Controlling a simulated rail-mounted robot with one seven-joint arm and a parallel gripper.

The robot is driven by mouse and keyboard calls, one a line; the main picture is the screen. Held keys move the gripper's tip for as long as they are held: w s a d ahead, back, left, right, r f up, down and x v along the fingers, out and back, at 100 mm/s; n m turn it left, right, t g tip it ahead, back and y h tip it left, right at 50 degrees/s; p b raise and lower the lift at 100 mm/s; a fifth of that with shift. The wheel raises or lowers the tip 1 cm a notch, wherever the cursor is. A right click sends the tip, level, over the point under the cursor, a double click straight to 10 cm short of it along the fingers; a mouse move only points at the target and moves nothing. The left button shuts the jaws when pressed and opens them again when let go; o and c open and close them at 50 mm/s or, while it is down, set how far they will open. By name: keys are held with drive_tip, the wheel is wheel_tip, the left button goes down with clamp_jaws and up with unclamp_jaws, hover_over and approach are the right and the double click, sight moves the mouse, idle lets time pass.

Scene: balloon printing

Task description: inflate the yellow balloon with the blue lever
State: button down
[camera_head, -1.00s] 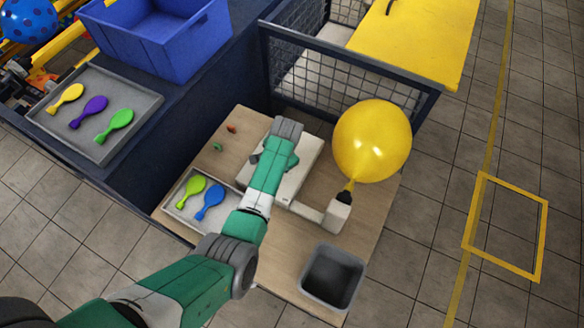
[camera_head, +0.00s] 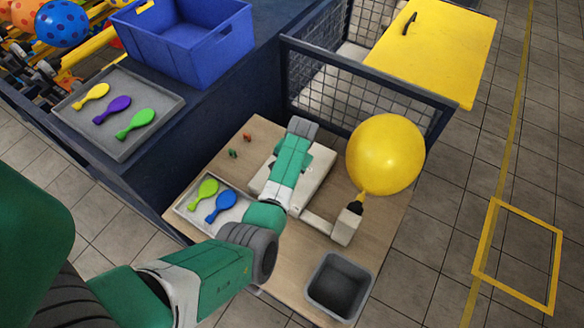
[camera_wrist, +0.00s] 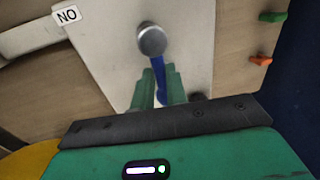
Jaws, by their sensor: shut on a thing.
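The yellow balloon (camera_head: 386,154) is large and round, with its neck on the dark nozzle (camera_head: 354,208) of the white inflating machine (camera_head: 318,172). A yellow curve (camera_wrist: 28,160) at the lower left of the wrist view is probably the balloon. The blue lever (camera_wrist: 159,70) has a grey round knob (camera_wrist: 152,40) and stands over the machine's pale plate. My gripper (camera_wrist: 160,86) has its green fingers closed on either side of the lever, below the knob. In the head view my arm's end hides the lever and the fingertips.
A small tray (camera_head: 181,208) with lime and blue flat balloons lies left of the machine. A grey bin (camera_head: 340,286) stands at the front right. A green peg (camera_head: 233,153) and a red peg (camera_head: 247,137) stand behind. A mesh fence (camera_head: 350,98) borders the back.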

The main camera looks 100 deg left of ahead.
drive_tip(key=c, duration=1.4)
unclamp_jaws()
wheel_tip(320, 180, up, 8)
drive_tip(key=w, duration=0.1)
drive_tip(key=shift+w+d+f+p, duration=0.15)
drive_tip(key=shift+w+d+p, duration=0.05)
drive_tip(key=shift+p, duration=0.15)
